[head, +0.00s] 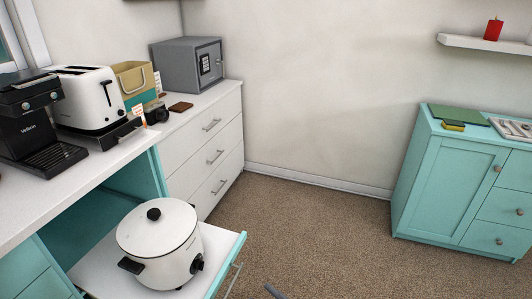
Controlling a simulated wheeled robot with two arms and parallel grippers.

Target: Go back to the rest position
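Only a small dark grey sliver (275,292) shows at the bottom edge, right of the pulled-out shelf. It slants down to the right and may be a tip of my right gripper; too little shows to tell its opening or whether it holds anything. My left gripper is out of view. A white slow cooker (150,245) with a black-knobbed lid stands upright on the white pull-out shelf (95,272) of the teal cabinet. No gripper is seen touching the cooker.
The pull-out shelf with its teal front (228,262) juts into the room. A teal cabinet (445,190) stands right. The carpet (310,230) between is clear.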

